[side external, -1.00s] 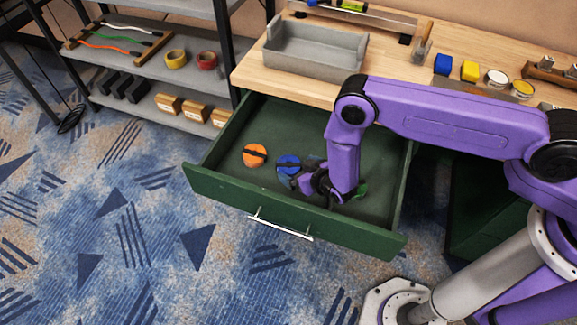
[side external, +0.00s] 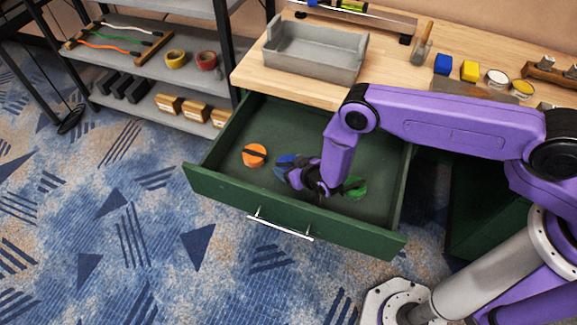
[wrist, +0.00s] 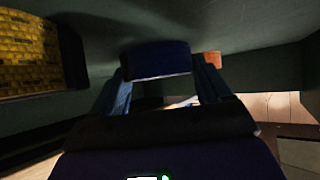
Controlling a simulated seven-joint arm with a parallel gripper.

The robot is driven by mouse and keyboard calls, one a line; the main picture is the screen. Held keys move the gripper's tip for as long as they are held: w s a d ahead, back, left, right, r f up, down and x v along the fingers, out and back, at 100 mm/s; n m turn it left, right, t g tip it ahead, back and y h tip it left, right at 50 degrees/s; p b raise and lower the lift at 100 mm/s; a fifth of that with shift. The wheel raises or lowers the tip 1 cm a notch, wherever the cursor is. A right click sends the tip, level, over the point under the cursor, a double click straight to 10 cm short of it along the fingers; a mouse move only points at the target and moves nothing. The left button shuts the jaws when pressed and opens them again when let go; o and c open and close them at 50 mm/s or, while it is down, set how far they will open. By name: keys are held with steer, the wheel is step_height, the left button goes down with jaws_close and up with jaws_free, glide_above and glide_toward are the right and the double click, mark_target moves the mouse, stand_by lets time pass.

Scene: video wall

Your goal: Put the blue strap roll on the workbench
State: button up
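The blue strap roll (side external: 284,160) lies in the open green drawer, partly hidden by my gripper in the side view. My gripper (side external: 292,172) is low in the drawer, tilted, with its fingers at the roll. In the wrist view the blue roll (wrist: 156,60) shows between the fingertips of my gripper (wrist: 160,80). The fingers are spread, one on each side of it; I cannot tell whether they touch it. The wooden workbench (side external: 250,72) stands above and behind the drawer.
An orange roll (side external: 254,155) lies left of the blue one and a green roll (side external: 355,187) right of it. The drawer's front wall (side external: 290,215) is close to my gripper. A grey tray (side external: 315,52), a blue block (side external: 443,64) and a yellow block (side external: 470,71) stand on the bench.

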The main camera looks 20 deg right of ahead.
steer(key=shift+c, duration=0.6)
steer(key=shift+r, duration=0.1)
